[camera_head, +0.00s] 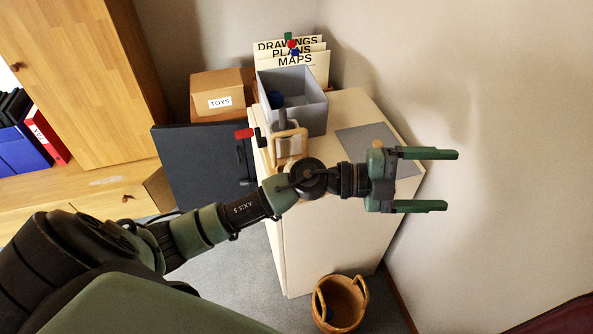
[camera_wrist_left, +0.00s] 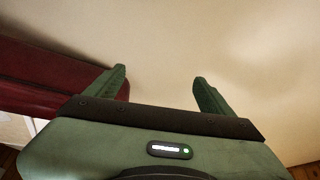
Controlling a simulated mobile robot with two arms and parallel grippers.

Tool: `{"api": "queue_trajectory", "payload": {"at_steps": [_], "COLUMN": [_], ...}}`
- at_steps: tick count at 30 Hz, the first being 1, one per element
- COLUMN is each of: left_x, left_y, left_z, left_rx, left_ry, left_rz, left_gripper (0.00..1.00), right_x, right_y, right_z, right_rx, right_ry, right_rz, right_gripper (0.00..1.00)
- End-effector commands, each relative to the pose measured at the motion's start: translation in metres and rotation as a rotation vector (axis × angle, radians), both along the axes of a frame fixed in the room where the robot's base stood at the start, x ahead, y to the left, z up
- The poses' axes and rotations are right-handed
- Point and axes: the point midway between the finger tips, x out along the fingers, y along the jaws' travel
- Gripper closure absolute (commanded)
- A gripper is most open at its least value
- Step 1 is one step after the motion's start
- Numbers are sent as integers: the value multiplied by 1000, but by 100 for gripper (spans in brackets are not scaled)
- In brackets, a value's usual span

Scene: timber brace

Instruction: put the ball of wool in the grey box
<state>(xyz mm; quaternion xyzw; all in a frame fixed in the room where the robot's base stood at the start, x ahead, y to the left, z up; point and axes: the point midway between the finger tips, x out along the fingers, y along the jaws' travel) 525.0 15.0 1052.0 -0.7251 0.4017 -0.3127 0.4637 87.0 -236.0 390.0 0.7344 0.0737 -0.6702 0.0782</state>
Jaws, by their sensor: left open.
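The grey box (camera_head: 308,118) is an open-topped bin on top of the white cabinet (camera_head: 330,240). I cannot make out a ball of wool for certain. Something dark blue shows inside the wicker basket (camera_head: 345,318) on the floor, mostly hidden by the basket's wall, and I cannot tell what it is. My left gripper (camera_head: 445,180) is open and empty, to the right of the cabinet top and away from the box. In the left wrist view the gripper (camera_wrist_left: 160,78) has nothing between its fingers. My right gripper is not in view.
A brown TOYS carton (camera_head: 217,85) and a file of folders (camera_head: 318,62) stand behind the box. A small wooden-framed object (camera_head: 290,146) stands in front of it. A flat grey mat (camera_head: 372,138) lies on the cabinet top. A dark red surface (camera_wrist_left: 50,78) shows in the left wrist view.

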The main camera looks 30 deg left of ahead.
Motion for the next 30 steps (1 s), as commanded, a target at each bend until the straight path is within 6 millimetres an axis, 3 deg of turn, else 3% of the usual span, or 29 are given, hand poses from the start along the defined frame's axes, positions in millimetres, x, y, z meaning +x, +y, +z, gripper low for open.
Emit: {"api": "queue_trajectory", "payload": {"at_steps": [2, 5, 8, 11, 12, 15, 18, 22, 30], "left_x": [-2, -3, 4, 12, 14, 16, 13, 9, 10], "left_y": [-1, 21, 74, 147, 177, 243, 286, 312, 314], "left_z": [-22, -61, -94, -111, -112, -106, -96, -91, -116], "left_rx": [158, 380, 612, 817, 883, 993, 1043, 1066, 1068], "left_ry": [114, 321, 565, 820, 913, 1105, 1225, 1298, 1311], "left_rz": [-127, -199, -155, 2, 85, 298, 461, 570, 582], "left_gripper": [17, 17, 17, 17, 17, 17, 17, 17, 17], "right_x": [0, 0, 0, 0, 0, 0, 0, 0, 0], "right_y": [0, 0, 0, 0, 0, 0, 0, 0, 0], "right_z": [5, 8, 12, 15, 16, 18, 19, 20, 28], "right_rx": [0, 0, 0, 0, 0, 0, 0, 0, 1], "right_ry": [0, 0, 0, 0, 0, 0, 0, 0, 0], "right_rz": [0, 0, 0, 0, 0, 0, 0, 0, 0], "right_gripper": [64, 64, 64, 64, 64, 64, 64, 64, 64]}}
